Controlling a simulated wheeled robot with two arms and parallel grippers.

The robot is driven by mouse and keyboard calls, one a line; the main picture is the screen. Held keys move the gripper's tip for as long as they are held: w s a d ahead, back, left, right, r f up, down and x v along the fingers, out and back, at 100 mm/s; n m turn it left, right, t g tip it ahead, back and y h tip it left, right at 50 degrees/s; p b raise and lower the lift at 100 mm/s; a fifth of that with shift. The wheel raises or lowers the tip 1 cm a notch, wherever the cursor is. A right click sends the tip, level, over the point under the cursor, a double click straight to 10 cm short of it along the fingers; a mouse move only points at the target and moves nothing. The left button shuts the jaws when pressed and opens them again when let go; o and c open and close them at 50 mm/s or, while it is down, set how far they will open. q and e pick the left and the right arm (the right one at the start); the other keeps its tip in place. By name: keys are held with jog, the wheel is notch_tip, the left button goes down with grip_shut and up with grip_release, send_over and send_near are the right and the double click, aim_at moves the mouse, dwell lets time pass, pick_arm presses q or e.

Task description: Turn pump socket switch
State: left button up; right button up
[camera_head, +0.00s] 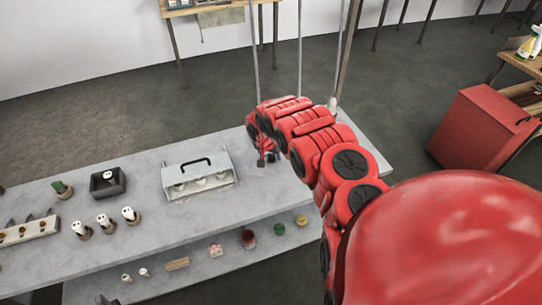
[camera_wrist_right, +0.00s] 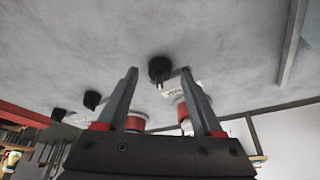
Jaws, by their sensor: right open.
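My right gripper (camera_head: 266,158) is at the rear part of the grey table in the head view, right of the clear case. In the right wrist view, its two fingers (camera_wrist_right: 158,98) are apart with nothing gripped between them. A round black knob-like piece (camera_wrist_right: 159,67) shows just beyond the fingertips, against the grey surface. A small pale piece (camera_wrist_right: 172,87) lies beside it, partly hidden by the right finger. I cannot tell for sure which of these is the pump socket switch. My left gripper is not in view.
A clear case with a black handle (camera_head: 200,186), a dark square box (camera_head: 107,184) and several white-topped pieces (camera_head: 104,221) stand on the grey table (camera_head: 215,218). Small items lie on the lower shelf (camera_head: 200,270). A red cabinet (camera_head: 478,130) stands at right.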

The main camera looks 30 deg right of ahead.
jog(key=shift+w+d+f, duration=0.2)
jog(key=shift+d+f, duration=0.05)
jog(key=shift+f, duration=0.35)
grip_shut()
